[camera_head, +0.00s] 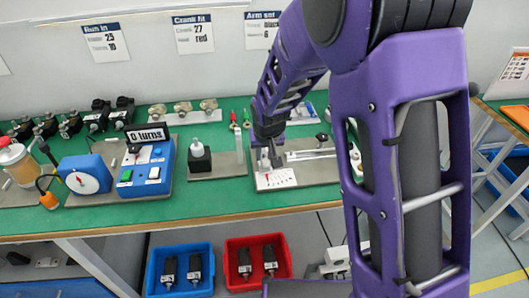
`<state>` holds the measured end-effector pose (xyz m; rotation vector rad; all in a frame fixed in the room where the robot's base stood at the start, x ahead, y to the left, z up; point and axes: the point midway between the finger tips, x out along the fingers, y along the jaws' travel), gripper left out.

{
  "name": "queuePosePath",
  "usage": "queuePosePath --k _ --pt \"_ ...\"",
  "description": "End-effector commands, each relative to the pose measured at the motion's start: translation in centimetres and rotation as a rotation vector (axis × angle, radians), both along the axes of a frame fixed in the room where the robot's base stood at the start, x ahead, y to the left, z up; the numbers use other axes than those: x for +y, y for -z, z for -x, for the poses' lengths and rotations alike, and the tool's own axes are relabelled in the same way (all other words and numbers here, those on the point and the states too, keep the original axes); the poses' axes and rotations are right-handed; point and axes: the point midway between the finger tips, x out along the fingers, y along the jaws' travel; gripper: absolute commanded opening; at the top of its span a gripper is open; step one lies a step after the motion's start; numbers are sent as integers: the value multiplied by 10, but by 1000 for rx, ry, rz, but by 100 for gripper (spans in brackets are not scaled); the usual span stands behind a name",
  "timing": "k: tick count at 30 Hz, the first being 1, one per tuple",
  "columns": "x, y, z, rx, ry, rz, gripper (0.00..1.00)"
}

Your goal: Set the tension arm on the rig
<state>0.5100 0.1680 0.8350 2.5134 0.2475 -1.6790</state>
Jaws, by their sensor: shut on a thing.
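The rig (318,171) is a grey plate on the green bench, right of centre, with a white marked scale card (275,179) at its front left. A pale bar lies along the plate, with a dark knob (322,138) near its right end. My gripper (266,158) reaches down from my purple arm to the left part of the rig, just behind the scale card. It is shut on a small part there, apparently the tension arm. The fingertips and the held part are small and partly hidden, so the arm's exact setting cannot be read.
Left of the rig are a black block with a pale knob (198,150), a blue unit reading "0 turns" (147,165) and a blue dial gauge (84,179). Blue (154,279) and red (230,276) bins stand below the bench. A partly hidden "Arm set" sheet (261,30) hangs behind.

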Motion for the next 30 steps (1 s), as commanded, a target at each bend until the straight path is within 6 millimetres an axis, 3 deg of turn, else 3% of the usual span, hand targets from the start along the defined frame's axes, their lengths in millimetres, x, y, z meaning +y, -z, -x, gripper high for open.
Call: queuePosePath --k 18,19,24,30 --pt "0 2 0 0 0 0 0" --pt "0 2 0 0 0 0 32" --pt "0 2 0 0 0 0 61" --pt "0 2 0 0 0 0 61"
